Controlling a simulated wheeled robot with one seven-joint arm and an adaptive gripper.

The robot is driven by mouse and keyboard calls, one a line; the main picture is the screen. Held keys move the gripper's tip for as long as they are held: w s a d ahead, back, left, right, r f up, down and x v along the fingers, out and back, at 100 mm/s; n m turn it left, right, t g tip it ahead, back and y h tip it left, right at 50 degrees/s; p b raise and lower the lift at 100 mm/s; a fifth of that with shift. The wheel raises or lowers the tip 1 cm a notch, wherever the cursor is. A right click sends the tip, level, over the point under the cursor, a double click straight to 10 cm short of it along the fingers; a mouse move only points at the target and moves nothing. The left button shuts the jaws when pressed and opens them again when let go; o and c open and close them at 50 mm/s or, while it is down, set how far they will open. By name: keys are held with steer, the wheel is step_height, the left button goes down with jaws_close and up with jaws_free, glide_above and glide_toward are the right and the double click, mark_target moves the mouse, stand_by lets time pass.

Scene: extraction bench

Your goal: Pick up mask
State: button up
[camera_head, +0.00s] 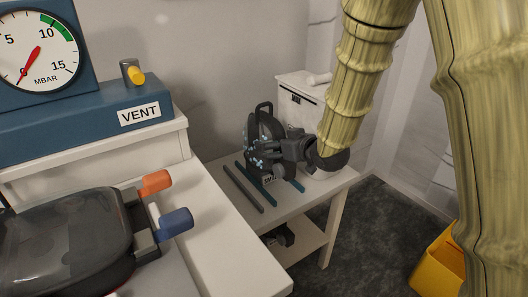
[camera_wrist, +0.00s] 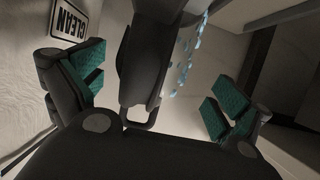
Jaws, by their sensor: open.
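The mask (camera_head: 258,130) is a dark grey piece with light blue specks and a loop at its top. It stands on a small white side table (camera_head: 304,203). My gripper (camera_head: 285,150) is close beside it on the right, partly covering it. In the wrist view the mask (camera_wrist: 143,62) lies between the two teal-padded fingers of my gripper (camera_wrist: 153,88). The fingers are spread wide, with a gap on both sides of the mask. My gripper is open and holds nothing.
Dark strips (camera_head: 243,188) lie on the side table. A white box (camera_head: 300,88) stands behind my gripper. A blue VENT unit with a gauge (camera_head: 35,52) and a bench with a dark vessel (camera_head: 65,240) are left. A yellow container (camera_head: 436,268) is lower right.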

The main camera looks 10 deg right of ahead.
steer(key=shift+f+b+x, duration=0.1)
steer(key=shift+b+x, duration=0.25)
steer(key=shift+x, duration=1)
steer(key=shift+f+b+x, duration=0.15)
steer(key=shift+b+x, duration=0.15)
steer(key=shift+x, duration=1.05)
steer(key=shift+s+r, duration=0.1)
steer(key=shift+s, duration=0.1)
steer(key=c, duration=1.4)
